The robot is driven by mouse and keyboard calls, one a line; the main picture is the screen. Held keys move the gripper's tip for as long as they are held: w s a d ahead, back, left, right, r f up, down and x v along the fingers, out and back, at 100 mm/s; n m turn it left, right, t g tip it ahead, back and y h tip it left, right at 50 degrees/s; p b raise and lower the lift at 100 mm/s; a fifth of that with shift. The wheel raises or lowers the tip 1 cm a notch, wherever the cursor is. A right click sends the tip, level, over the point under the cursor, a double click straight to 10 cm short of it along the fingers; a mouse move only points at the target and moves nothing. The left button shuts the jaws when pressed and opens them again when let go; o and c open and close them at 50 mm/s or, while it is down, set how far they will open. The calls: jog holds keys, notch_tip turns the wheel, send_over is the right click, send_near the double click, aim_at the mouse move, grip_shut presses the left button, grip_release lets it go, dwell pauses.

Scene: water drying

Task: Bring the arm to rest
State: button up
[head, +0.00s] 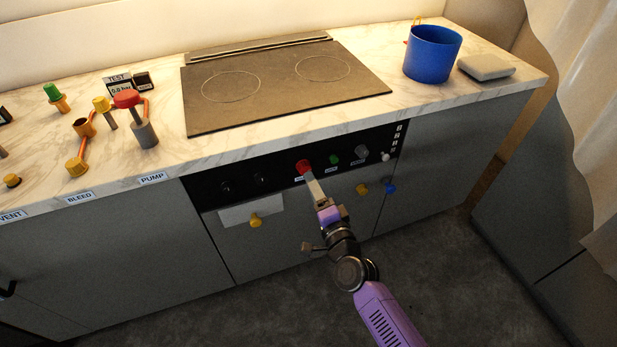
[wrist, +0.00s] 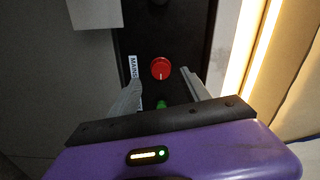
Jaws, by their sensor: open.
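My gripper (head: 312,186) is at the dark control panel on the counter front, close to the red knob (head: 303,167). In the wrist view my gripper (wrist: 166,88) is open, with its two grey fingers apart. The red knob (wrist: 161,68) shows beyond the gap between the fingertips, with a white mark on its face. A label reading "MAINS" is beside it. Nothing is held between the fingers. I cannot tell whether a finger touches the knob. My purple arm reaches up from the lower right in the head view.
The panel (head: 230,187) also carries a green knob (head: 334,159) and a grey knob (head: 362,152). Yellow knobs (head: 256,220) and a blue knob (head: 390,188) stick out below. A blue pot (head: 432,55) stands on the counter (head: 520,85). The floor in front is clear.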

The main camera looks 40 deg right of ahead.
jog(key=shift+v, duration=0.95)
jog(key=s+a+r+n+y, duration=0.2)
jog(key=s+n, duration=0.4)
jog(key=s, duration=0.5)
jog(key=s+a+r+n+g+y, duration=0.1)
jog(key=s+a+r+n, duration=0.4)
jog(key=s, duration=0.7)
jog(key=s+a+r+n+g+y, duration=0.1)
jog(key=s+a+r+n+y, duration=0.1)
jog(key=s+a+r+n, duration=0.2)
jog(key=s+a+n, duration=0.3)
jog(key=s+n, duration=0.1)
jog(key=s, duration=0.4)
jog(key=shift+y, duration=0.3)
jog(key=shift+s+a, duration=0.1)
